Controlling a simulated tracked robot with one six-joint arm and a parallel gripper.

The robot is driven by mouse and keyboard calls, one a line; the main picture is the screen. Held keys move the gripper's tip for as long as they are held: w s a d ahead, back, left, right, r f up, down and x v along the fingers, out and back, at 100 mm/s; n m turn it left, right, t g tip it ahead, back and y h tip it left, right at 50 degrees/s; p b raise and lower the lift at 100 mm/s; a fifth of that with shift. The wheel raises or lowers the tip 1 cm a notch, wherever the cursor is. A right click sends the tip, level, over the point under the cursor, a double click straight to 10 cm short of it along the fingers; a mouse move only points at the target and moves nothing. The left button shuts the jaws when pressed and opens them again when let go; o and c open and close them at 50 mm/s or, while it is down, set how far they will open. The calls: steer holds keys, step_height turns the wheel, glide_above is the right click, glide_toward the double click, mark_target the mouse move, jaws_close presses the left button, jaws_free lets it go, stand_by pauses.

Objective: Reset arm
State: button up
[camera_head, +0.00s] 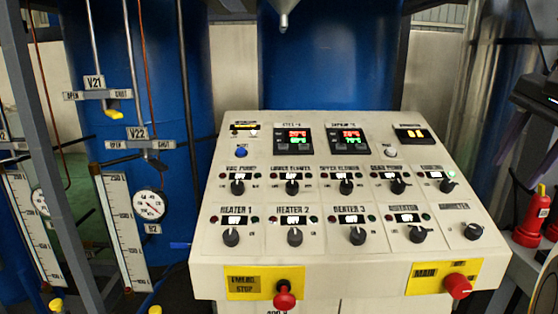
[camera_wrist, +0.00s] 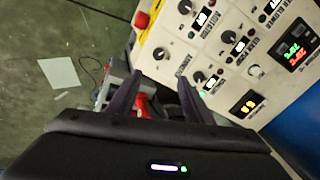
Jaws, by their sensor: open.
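My gripper (camera_wrist: 158,97) shows in the wrist view with its two dark fingers apart and nothing between them. Beyond the fingers lie the lower edge and right side of the control panel (camera_wrist: 165,42), seen turned. The control panel (camera_head: 215,262) stands in the middle, with rows of black knobs and lit displays. A red emergency stop button (camera_head: 285,297) and a red main switch (camera_head: 458,286) sit on yellow plates along its front.
Blue tanks (camera_head: 325,60) stand behind the panel. Valves V21 (camera_head: 113,115) and V22 (camera_head: 155,160), a round gauge (camera_head: 149,205) and a grey post (camera_head: 50,150) are at the left. A red object (camera_head: 532,218) is at the right. Green floor (camera_wrist: 60,40) is open in the wrist view.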

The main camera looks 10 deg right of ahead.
steer(key=a+f+n, duration=0.4)
steer(key=a+f, duration=0.2)
steer(key=a, duration=0.4)
steer(key=a+f+n, duration=0.3)
steer(key=a+f, duration=0.2)
steer(key=a, duration=0.6)
steer(key=s+a+f+n, duration=0.4)
steer(key=s+a+f, duration=0.1)
steer(key=f, duration=0.4)
steer(key=s+a+f+n+t, duration=0.1)
steer(key=s+a+f+n, duration=0.3)
steer(key=a+f, duration=0.4)
steer(key=shift+s+f+t+y, duration=0.35)
steer(key=shift+s+f, duration=0.3)
steer(key=shift+f, duration=0.3)
